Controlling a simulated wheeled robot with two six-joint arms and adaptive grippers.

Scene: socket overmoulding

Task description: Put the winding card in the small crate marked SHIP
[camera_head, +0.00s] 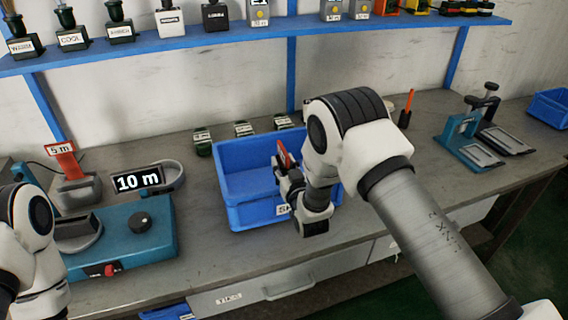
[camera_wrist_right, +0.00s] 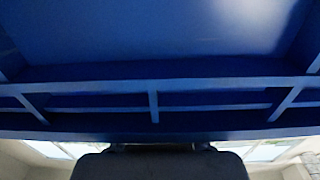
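The small blue crate (camera_head: 236,180) stands on the bench, in the middle of the head view. Its front label is partly hidden behind my right arm; only a first letter like "S" shows. My right gripper (camera_head: 285,170) is over the right part of the crate. A small orange-red piece (camera_head: 284,154) shows at its fingertips; I cannot tell whether it is the winding card or whether it is gripped. The right wrist view shows a ribbed blue surface (camera_wrist_right: 155,85) close up, with no card visible. My left arm is at the left edge, its gripper out of view.
A teal machine (camera_head: 120,245) with a "10 m" display (camera_head: 138,180) and a red "5 m" sign (camera_head: 62,147) stands left of the crate. Several small dark bottles line up behind the crate. Teal fixtures (camera_head: 462,140) stand at right. A blue shelf (camera_head: 230,42) runs above.

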